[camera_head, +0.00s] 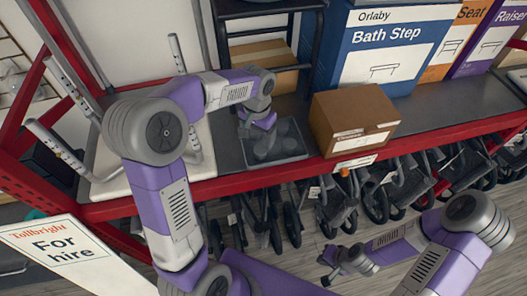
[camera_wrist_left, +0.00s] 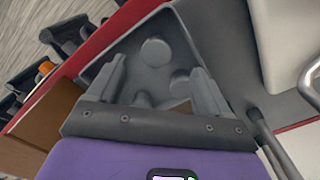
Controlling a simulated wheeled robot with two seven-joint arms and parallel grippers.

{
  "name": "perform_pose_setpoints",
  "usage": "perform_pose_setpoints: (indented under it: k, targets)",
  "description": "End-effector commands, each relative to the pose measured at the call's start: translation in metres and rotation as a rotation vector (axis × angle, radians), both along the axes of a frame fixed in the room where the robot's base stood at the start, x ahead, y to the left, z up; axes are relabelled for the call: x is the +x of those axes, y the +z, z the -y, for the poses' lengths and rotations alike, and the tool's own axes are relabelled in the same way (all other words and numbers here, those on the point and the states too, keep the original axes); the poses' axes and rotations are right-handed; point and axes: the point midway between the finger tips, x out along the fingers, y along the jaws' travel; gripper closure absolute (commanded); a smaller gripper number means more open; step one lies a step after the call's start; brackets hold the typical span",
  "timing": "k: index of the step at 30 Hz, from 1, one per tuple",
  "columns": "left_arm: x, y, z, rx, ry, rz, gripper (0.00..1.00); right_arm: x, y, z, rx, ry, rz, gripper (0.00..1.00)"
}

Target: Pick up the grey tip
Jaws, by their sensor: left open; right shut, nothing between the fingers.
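A dark grey tray (camera_head: 298,154) sits on the shelf and holds a few round grey tips. One grey tip (camera_wrist_left: 155,52) shows clearly in the left wrist view, beyond the fingertips. A second grey tip (camera_wrist_left: 180,84) lies nearer, between the fingers, and a third (camera_wrist_left: 143,100) is partly hidden by the gripper. My left gripper (camera_head: 260,138) is above the tray, pointing down, open; in the left wrist view its fingers (camera_wrist_left: 157,68) are spread with nothing clearly gripped. My right gripper (camera_head: 328,270) is shut and empty, low in front of the shelf.
A brown cardboard box (camera_head: 350,118) stands right of the tray. A Bath Step box (camera_head: 390,50) is behind it. A white frame-legged item (camera_head: 110,160) is left of the tray. The red shelf edge (camera_head: 330,166) runs in front, with folded wheeled frames (camera_head: 340,205) below.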

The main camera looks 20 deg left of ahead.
Motion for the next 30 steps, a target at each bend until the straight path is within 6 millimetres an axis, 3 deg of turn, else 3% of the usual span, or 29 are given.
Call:
perform_pose_setpoints:
  k: [3, 11, 19, 29, 30]
  targets:
    - [0.000, -0.011, 0.000, 0.000, 0.000, -0.002, 0.21, 0.001, -0.008, 0.000, 0.000, -0.001, 0.002, 1.00]
    - [0.000, -0.037, 0.001, 0.001, -0.001, -0.004, 0.21, 0.001, -0.006, 0.000, 0.000, -0.001, 0.002, 1.00]
    - [0.000, -0.076, 0.005, -0.001, -0.001, -0.003, 0.21, 0.001, -0.006, 0.000, 0.000, -0.001, 0.002, 1.00]
    - [0.000, -0.083, 0.005, -0.001, 0.000, 0.000, 0.21, 0.001, -0.006, 0.000, 0.000, -0.001, 0.002, 1.00]
    - [0.000, -0.083, 0.005, -0.001, 0.000, 0.000, 0.27, 0.001, -0.006, 0.000, 0.000, -0.001, 0.002, 1.00]
